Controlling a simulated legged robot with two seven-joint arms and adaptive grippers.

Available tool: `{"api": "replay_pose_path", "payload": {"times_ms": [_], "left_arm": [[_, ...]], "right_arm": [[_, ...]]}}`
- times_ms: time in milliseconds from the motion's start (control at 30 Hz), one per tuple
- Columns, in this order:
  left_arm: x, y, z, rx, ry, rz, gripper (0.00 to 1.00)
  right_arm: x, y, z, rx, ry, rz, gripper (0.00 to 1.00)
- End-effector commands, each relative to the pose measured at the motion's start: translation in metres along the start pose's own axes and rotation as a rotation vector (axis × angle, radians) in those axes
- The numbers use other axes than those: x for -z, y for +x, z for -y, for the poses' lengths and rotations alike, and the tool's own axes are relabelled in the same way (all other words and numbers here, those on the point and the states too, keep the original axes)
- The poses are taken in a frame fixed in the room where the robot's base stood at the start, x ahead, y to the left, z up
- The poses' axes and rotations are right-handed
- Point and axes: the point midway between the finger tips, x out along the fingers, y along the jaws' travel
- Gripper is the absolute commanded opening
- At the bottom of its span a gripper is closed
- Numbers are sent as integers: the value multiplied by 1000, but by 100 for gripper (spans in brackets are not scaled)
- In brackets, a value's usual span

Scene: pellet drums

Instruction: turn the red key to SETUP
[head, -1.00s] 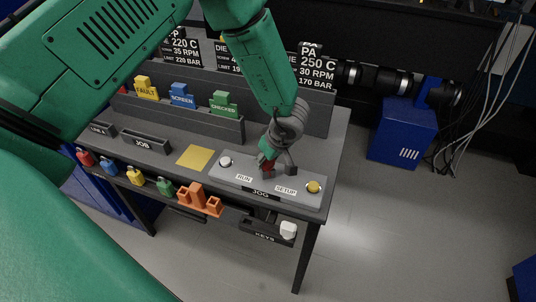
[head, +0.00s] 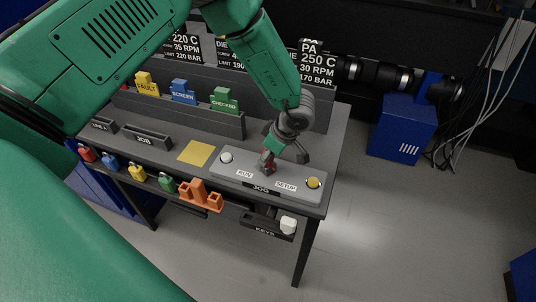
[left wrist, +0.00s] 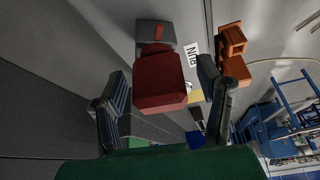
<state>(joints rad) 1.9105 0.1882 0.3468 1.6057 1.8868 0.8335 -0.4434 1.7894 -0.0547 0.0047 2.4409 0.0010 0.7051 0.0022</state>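The red key (head: 267,161) stands on the grey JOG panel (head: 228,178), between the RUN label (head: 244,174) and the SETUP label (head: 286,186). Its exact pointing direction is hard to tell in the head view. In the left wrist view the key's red handle (left wrist: 160,82) lies between my two fingers, with a gap on each side; the RUN label (left wrist: 192,54) is beside it. My left gripper (head: 285,152) is open, just above and behind the key, and partly covers it. My right gripper is not in view.
A white button (head: 226,158) and a yellow button (head: 313,183) sit at the panel's ends. An orange holder (head: 200,196) and several coloured tags hang on the front edge. The KEYS tray (head: 262,226) is below. A yellow square (head: 196,153) lies left of the panel.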

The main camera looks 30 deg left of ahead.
Motion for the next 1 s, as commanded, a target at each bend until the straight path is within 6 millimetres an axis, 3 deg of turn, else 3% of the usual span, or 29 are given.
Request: {"api": "replay_pose_path", "payload": {"times_ms": [367,467,800,1000], "left_arm": [[0,-6,-1,-4,0,0,62],[0,-19,-1,-4,0,1,62],[0,-90,-2,-3,-1,1,62],[0,-114,-2,-1,1,1,62]], "right_arm": [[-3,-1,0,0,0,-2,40],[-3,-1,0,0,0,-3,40],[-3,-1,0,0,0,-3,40],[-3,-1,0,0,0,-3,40]]}}
